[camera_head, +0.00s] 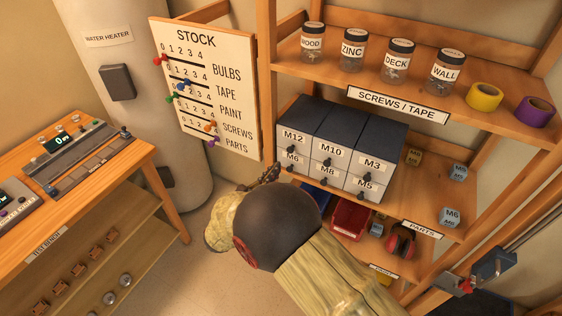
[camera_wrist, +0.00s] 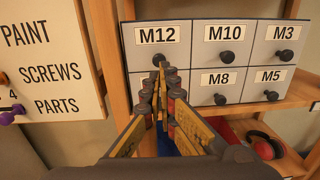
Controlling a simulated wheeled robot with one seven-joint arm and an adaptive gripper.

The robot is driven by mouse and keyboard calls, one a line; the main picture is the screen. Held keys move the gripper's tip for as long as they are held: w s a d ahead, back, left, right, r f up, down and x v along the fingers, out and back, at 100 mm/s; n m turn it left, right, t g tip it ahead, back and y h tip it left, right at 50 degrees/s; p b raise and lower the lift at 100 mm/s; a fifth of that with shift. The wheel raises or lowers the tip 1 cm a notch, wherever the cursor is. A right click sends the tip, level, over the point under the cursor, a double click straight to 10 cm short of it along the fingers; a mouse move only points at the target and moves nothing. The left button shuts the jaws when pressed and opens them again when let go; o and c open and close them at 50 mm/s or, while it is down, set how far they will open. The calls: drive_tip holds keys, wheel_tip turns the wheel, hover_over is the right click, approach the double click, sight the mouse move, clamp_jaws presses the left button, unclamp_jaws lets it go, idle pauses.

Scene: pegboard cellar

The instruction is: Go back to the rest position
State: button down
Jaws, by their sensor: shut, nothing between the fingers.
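My gripper (camera_wrist: 162,85) is shut and empty in the wrist view, its fingertips together in front of the drawer cabinet (camera_wrist: 195,77), near the M12 drawer (camera_wrist: 157,45) and over the M6 drawer. I cannot tell whether the fingertips touch the cabinet. In the head view my gripper (camera_head: 270,172) shows small and dark beyond my arm, to the lower left of the cabinet (camera_head: 340,135). My forearm and wrist hide part of the lower shelf and floor. All the drawers in view look closed.
The stock board (camera_head: 208,85) hangs left of the shelf. Jars and tape rolls stand on the upper shelf (camera_head: 390,80). Small labelled cubes (camera_head: 452,217), a red bin (camera_head: 350,218) and red earmuffs (camera_head: 401,242) are to the right. The test bench (camera_head: 90,190) stands at left, with bare floor between.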

drive_tip(key=v, duration=0.6)
drive_tip(key=shift+s+p, duration=0.3)
drive_tip(key=shift+p, duration=0.15)
